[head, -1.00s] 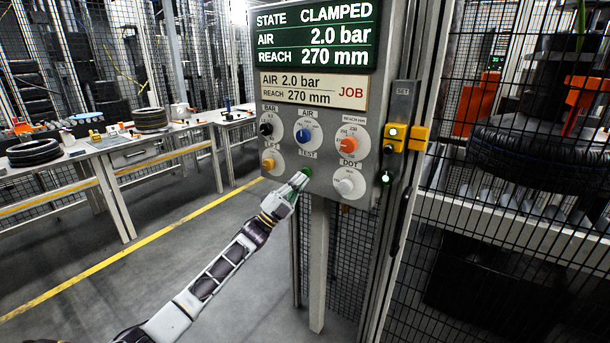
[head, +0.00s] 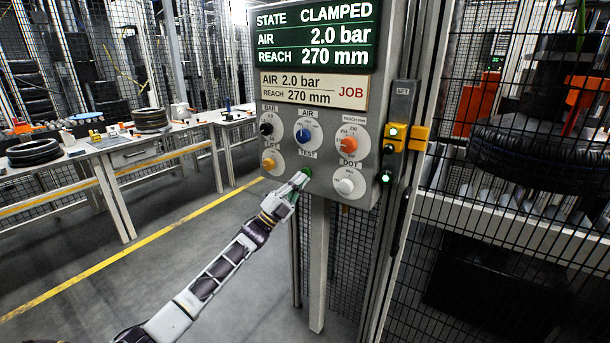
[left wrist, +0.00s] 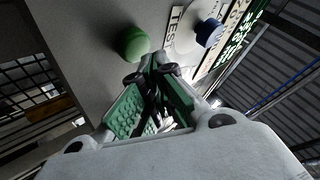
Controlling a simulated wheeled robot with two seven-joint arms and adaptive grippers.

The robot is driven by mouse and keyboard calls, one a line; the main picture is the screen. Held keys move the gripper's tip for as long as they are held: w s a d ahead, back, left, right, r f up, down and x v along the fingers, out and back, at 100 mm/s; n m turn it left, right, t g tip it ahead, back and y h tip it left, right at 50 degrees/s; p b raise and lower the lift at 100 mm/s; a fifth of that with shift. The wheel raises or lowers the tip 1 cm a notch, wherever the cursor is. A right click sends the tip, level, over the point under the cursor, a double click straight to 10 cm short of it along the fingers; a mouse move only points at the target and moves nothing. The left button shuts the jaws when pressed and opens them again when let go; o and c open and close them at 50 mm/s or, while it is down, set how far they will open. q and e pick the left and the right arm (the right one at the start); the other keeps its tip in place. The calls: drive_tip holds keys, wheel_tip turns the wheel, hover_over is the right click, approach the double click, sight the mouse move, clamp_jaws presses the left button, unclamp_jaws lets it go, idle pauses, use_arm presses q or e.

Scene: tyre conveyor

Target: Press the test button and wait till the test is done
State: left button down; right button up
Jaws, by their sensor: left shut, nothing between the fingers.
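The green TEST button (head: 307,172) sits at the lower middle of the grey control panel (head: 325,182), under the TEST label. The fingertips of my left gripper (head: 301,179) are shut and empty, right at the button in the head view. In the left wrist view the green button (left wrist: 133,43) shows just beyond the fingertips (left wrist: 154,62); I cannot tell whether they touch it. The display (head: 315,37) reads STATE CLAMPED, AIR 2.0 bar, REACH 270 mm. My right gripper is not in view.
A job plate (head: 313,90) below the display reads 2.0 bar, 270 mm. Blue (head: 304,135), orange (head: 347,144) and white (head: 345,186) knobs surround the button. A mesh fence (head: 520,190) with a tyre (head: 540,155) behind it stands right. A workbench (head: 100,150) stands left.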

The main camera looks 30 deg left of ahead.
use_arm(q)
drive_tip(key=shift+w+d+b, duration=0.1)
drive_tip(key=shift+w+b, duration=0.4)
drive_tip(key=shift+w, duration=0.35)
idle(1.4)
drive_tip(key=shift+s, duration=0.1)
idle(0.3)
drive_tip(key=shift+s+p, duration=0.5)
drive_tip(key=shift+s, duration=0.5)
drive_tip(key=shift+h, duration=0.3)
drive_tip(key=shift+s+a+p, duration=0.15)
drive_tip(key=shift+s+p, duration=0.55)
drive_tip(key=shift+s, duration=0.5)
drive_tip(key=shift+s+a+p, duration=0.15)
drive_tip(key=shift+s+p, duration=0.5)
drive_tip(key=shift+s, duration=0.5)
